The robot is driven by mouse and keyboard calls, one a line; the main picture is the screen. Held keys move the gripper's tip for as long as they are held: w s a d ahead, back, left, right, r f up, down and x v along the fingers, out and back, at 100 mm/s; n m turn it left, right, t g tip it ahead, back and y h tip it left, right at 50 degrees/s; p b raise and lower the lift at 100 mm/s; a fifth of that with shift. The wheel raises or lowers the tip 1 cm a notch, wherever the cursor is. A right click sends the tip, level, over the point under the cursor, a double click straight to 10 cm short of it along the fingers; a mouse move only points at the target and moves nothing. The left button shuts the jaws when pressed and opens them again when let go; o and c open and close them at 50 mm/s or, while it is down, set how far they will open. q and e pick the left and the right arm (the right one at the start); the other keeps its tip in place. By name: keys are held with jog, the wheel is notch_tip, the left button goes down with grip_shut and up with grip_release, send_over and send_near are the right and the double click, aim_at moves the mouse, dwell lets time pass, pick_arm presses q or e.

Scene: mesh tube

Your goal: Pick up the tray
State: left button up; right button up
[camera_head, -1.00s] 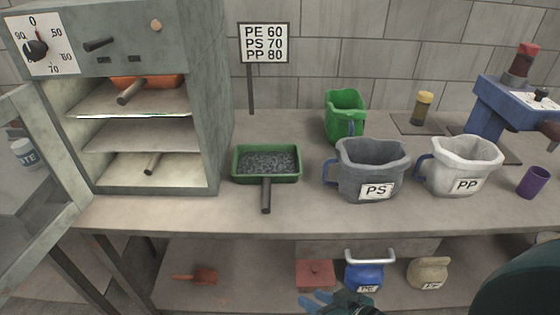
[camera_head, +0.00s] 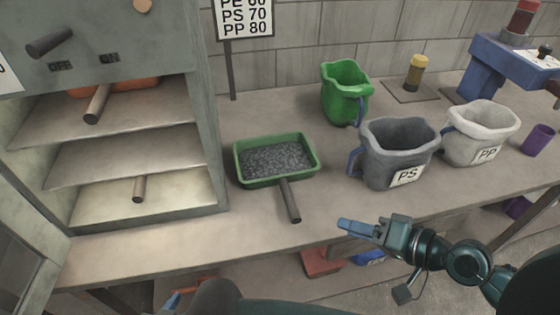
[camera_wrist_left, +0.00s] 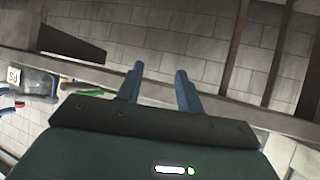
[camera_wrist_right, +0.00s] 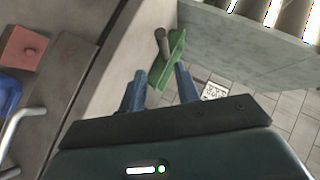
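The green tray (camera_head: 300,146) holds dark grey pellets and sits on the workbench, right of the oven. Its dark handle (camera_head: 289,201) points toward the bench front. The tray's green side (camera_wrist_right: 172,68) and handle (camera_wrist_right: 162,42) also show in the right wrist view, beyond the fingertips. My right gripper (camera_head: 358,228) is open and empty, right of the handle and apart from it; its spread fingers (camera_wrist_right: 160,83) show in the right wrist view. My left gripper (camera_wrist_left: 158,75) is open and empty. In the head view only a blue fingertip of it shows at the bottom left.
The oven (camera_head: 208,110) stands open at left, with shelves and handled trays inside. The PS jug (camera_head: 385,165), PP jug (camera_head: 490,150) and green jug (camera_head: 337,98) stand right of the tray. A red box (camera_wrist_right: 22,47) is on the shelf below. Bench around the handle is clear.

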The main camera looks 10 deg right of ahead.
jog(key=x, duration=0.4)
jog(key=r+p+x, duration=0.1)
jog(key=x, duration=0.2)
jog(key=shift+w+a, duration=0.15)
jog(key=shift+w, duration=0.1)
jog(key=shift+f+p+x, duration=0.15)
jog(key=shift+p+x, duration=0.05)
jog(key=shift+x, duration=1.35)
jog(key=shift+f+p+x, duration=0.1)
jog(key=shift+p+x, duration=0.1)
jog(key=shift+x, duration=1.3)
jog(key=shift+s, duration=0.15)
jog(key=shift+c, duration=0.2)
grip_shut()
